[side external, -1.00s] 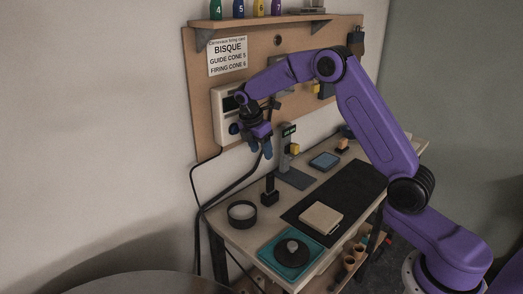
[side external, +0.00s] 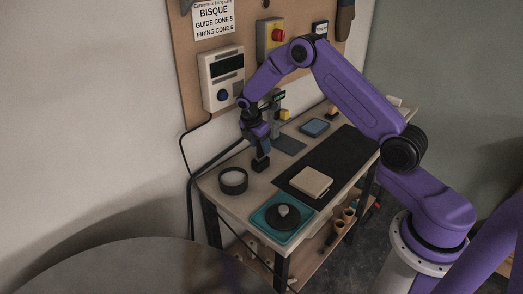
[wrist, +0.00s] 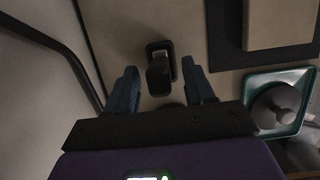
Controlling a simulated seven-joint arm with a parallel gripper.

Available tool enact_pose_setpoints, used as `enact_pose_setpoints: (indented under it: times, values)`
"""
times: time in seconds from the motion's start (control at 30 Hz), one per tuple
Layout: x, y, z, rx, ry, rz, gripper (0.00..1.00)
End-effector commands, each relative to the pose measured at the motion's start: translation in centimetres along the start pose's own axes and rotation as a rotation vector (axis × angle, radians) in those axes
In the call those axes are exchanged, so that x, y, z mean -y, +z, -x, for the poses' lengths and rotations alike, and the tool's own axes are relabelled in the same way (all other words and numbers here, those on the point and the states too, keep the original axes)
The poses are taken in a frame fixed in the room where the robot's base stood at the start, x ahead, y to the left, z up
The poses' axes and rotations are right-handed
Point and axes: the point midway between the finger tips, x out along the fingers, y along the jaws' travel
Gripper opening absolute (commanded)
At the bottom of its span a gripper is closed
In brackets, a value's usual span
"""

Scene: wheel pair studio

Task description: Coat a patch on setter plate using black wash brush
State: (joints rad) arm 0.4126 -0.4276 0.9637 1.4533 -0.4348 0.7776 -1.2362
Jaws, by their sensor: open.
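A dark upright piece on a small black block, which looks like the black wash brush (wrist: 158,72), stands on the bench. It also shows in the side view (side external: 260,163), its upper part hidden by my gripper. My gripper (side external: 262,146) points down over it. In the wrist view my open gripper (wrist: 160,66) has one blue finger on each side of the dark piece, with gaps showing. The setter plate seems to be the cream square slab (side external: 311,181) on the black mat. It is partly in the wrist view (wrist: 280,22), at the top right.
A round dark bowl (side external: 233,181) stands left of the brush. A teal tray (side external: 263,222) with a dark disc and grey knob is at the front. The black mat (side external: 340,150) is mostly clear. A meter-like stand (side external: 289,143) and wall panel are behind.

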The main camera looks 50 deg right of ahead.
Motion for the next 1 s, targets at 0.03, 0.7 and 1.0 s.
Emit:
enact_pose_setpoints:
  times: [0.03,0.7,1.0]
  values:
    - [0.1,0.0,-0.8,0.000,-0.003,0.001,0.53]
    - [0.0,0.0,-3.4,0.000,0.000,-0.001,0.37]
    - [0.0,0.0,-3.3,0.000,0.000,-0.001,0.00]
